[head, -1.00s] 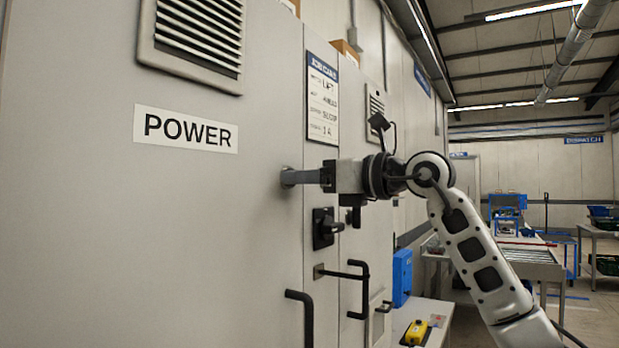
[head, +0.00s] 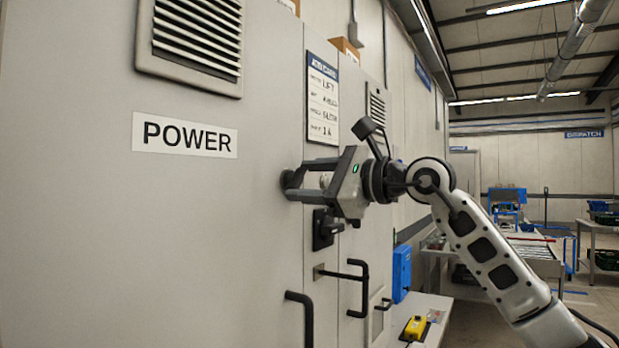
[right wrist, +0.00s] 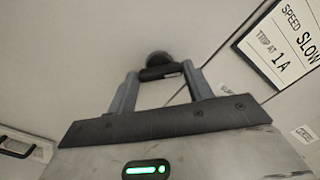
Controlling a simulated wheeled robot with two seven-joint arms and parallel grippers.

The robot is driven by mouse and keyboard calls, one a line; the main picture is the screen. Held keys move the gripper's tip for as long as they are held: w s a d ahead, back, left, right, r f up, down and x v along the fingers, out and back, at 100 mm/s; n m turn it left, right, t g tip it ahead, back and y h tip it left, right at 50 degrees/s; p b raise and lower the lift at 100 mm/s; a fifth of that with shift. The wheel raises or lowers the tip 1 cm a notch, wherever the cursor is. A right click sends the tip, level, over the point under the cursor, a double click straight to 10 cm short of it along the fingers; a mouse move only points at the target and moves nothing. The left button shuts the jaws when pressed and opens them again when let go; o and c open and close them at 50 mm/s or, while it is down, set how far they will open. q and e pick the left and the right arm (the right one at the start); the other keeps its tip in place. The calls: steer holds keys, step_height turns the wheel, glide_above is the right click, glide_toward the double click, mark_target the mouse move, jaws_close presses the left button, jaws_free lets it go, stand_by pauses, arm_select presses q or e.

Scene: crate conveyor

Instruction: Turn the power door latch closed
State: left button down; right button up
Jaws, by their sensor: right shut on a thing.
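The power door (head: 80,230) is the large grey panel at the left of the head view, with a POWER label (head: 185,135). My right gripper (head: 289,184) is at the door's right edge, shut on the latch, with one finger above the other. In the right wrist view the dark latch (right wrist: 160,73) lies between the two fingertips, in front of its round base (right wrist: 157,58). In the head view the fingers mostly hide the latch. My left gripper is not in view.
A black rotary switch (head: 325,228) sits just below my right gripper. Black bar handles (head: 357,290) stick out lower down. A white sign (head: 322,100) hangs above. A blue box (head: 402,272) and a yellow control box (head: 415,327) are at the lower right.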

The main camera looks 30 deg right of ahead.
steer(key=n, duration=0.5)
steer(key=shift+n+p, duration=0.3)
steer(key=shift+n, duration=1.4)
steer(key=o, duration=1)
